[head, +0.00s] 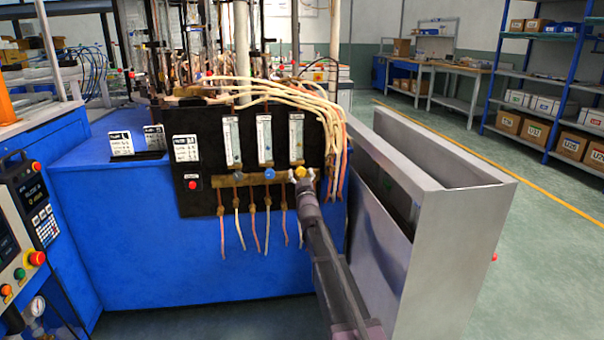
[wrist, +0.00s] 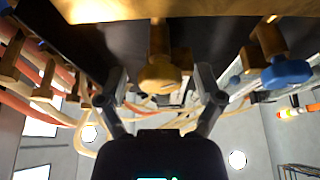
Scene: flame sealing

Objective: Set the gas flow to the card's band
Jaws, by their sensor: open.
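A black panel (head: 207,203) on the blue machine carries three upright flow tubes: left (head: 231,140), middle (head: 264,139) and right (head: 296,138). My gripper (head: 301,180) is at the yellow knob. In the wrist view, my open gripper (wrist: 160,84) has a finger on either side of the yellow knob (wrist: 162,74), with gaps visible. The blue knob (wrist: 287,71) is to the right.
A red button (head: 193,184) is on the panel. Pale hoses (head: 270,83) loop over the panel and others hang below. A grey metal enclosure (head: 440,215) stands close right of my arm.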

